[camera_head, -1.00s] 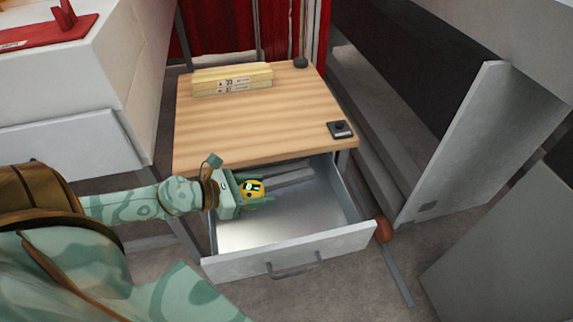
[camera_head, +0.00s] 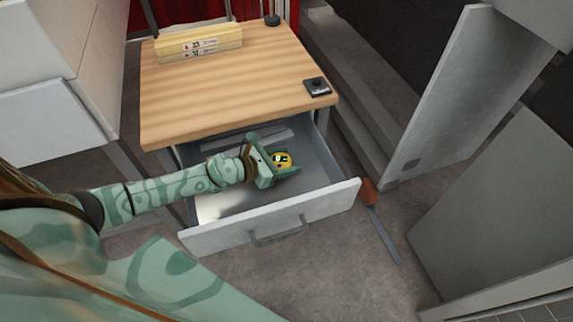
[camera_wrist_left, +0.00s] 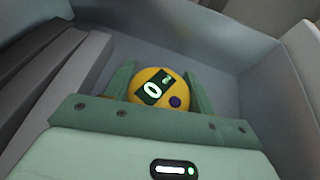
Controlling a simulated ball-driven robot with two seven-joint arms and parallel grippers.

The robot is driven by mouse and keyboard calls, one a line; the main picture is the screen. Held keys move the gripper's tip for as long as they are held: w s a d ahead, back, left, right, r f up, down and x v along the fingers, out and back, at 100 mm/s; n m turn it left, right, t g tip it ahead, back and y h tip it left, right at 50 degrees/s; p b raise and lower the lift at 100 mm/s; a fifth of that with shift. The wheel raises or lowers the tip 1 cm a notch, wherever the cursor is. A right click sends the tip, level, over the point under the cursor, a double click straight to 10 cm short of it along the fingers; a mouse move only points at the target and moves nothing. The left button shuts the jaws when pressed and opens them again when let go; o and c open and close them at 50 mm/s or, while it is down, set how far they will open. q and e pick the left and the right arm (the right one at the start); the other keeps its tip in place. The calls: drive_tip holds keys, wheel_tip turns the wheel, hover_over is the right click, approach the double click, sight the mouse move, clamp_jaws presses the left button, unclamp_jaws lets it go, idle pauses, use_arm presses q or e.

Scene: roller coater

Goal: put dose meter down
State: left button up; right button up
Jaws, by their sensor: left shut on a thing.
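The dose meter (camera_head: 283,159) is a round yellow device with a dark display. It also shows in the left wrist view (camera_wrist_left: 160,90), with a lit digit and a purple button on its face. My left gripper (camera_head: 286,162) is shut on it, one green finger on each side. Gripper and meter are over the open drawer (camera_head: 262,229), inside its outline. I cannot tell whether the meter touches the drawer floor. My right gripper is not in view.
Grey bars (camera_wrist_left: 45,75) lie in the drawer beside the gripper. A grey door panel (camera_head: 437,95) stands at right.

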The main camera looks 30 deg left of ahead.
use_arm(q)
drive_tip(key=shift+f, duration=0.75)
drive_tip(key=shift+r, duration=0.3)
drive_tip(key=shift+f, duration=0.25)
drive_tip(key=o, duration=1.1)
drive_tip(key=shift+r, duration=0.1)
drive_tip(key=shift+s+a+r, duration=0.15)
drive_tip(key=shift+r, duration=0.1)
drive_tip(key=v, duration=1.1)
drive_tip(key=shift+s+a, duration=0.2)
drive_tip(key=shift+s, duration=0.05)
